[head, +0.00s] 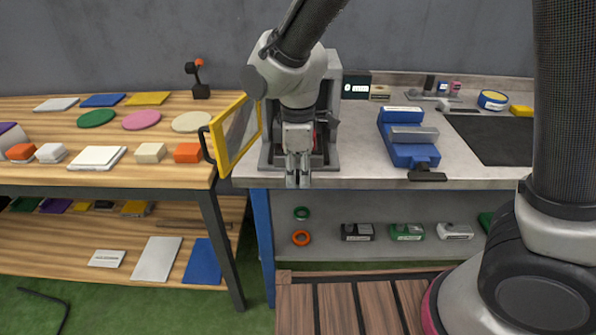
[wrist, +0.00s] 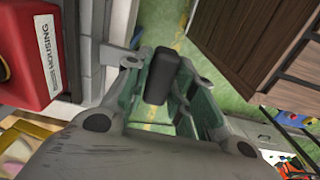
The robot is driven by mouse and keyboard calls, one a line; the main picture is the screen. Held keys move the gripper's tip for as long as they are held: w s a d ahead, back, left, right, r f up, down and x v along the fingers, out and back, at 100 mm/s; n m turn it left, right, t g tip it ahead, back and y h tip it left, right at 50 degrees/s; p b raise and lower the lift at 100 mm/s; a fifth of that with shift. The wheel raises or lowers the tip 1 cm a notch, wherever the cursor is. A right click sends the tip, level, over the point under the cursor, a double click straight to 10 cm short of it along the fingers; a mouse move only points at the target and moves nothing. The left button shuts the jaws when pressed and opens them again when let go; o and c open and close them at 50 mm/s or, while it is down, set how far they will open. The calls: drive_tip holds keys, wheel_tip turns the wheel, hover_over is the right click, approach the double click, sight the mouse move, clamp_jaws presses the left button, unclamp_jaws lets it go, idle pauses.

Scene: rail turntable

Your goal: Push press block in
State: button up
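The grey press (head: 328,90) stands on the bench behind my gripper, its yellow-framed door (head: 236,133) swung open to the left. A red part with a HOUSING label (wrist: 35,55) sits at the upper left in the wrist view; only a sliver of red shows in the head view. My gripper (head: 298,182) points down in front of the press, near the bench's front edge. My arm hides much of the press, and I cannot single out the press block.
A blue vise (head: 408,140) stands to the right on the bench (head: 365,172). A wooden table (head: 130,178) with coloured pieces is at the left. A lower shelf (head: 350,250) holds rings and small parts. A slatted wooden platform (head: 345,305) lies in front.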

clamp_jaws()
drive_tip(key=w, duration=1.2)
drive_tip(key=shift+d, duration=0.2)
drive_tip(key=shift+w, duration=0.35)
drive_tip(key=shift+r, duration=0.1)
drive_tip(key=o, duration=0.6)
unclamp_jaws()
drive_tip(key=shift+w, duration=0.15)
drive_tip(key=shift+o, duration=0.3)
wheel_tip(320, 180, up, 12)
drive_tip(key=shift+f, duration=0.1)
